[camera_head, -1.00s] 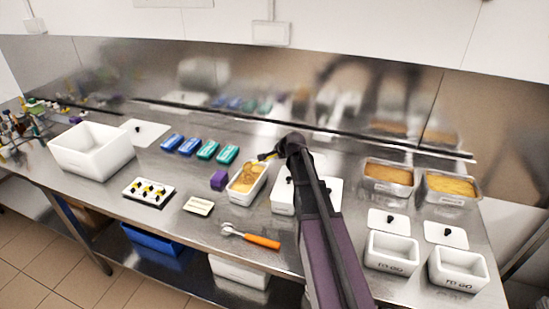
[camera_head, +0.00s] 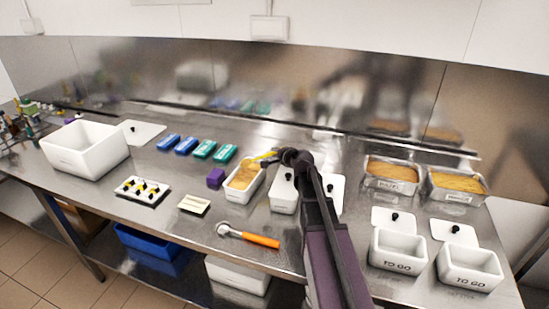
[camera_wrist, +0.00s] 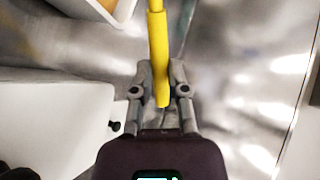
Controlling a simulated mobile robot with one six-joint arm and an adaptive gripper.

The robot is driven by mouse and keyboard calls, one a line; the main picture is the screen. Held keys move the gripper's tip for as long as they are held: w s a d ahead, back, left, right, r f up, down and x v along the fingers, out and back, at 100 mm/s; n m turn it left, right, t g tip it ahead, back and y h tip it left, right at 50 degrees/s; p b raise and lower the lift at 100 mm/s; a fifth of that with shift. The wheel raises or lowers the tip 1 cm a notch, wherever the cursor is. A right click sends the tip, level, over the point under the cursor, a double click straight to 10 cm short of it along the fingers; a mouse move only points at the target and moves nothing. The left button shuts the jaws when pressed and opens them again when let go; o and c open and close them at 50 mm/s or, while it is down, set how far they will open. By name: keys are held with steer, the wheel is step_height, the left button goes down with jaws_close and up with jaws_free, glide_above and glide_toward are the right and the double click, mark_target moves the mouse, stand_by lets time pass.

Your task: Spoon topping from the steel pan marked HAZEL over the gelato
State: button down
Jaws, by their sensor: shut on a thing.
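My gripper (camera_head: 287,157) is shut on the yellow handle of a spoon (camera_head: 266,156). The handle runs up between the fingers in the wrist view (camera_wrist: 157,45); the spoon's bowl is out of that view. In the head view the spoon points left over the far right edge of a white tub (camera_head: 229,194) filled with tan-yellow gelato. I cannot tell whether the spoon touches it or carries topping. Two steel pans stand at the right; the left one (camera_head: 389,185), with a brown filling, has a label that seems to read HAZEL. The other pan (camera_head: 457,197) has a yellower filling.
A lidded white tub (camera_head: 283,205) stands beside the gelato tub. Two TO GO tubs (camera_head: 398,263) (camera_head: 470,279) are at the front right. An orange-handled scoop (camera_head: 262,240) lies in front. A purple block (camera_head: 215,178) stands left of the gelato.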

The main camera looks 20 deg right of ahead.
steer(key=shift+s+f+t+b, duration=0.1)
steer(key=shift+f+t+b, duration=0.3)
steer(key=shift+t+b, duration=0.7)
steer(key=shift+y+b, duration=0.3)
steer(key=shift+b, duration=0.6)
steer(key=shift+r, duration=0.15)
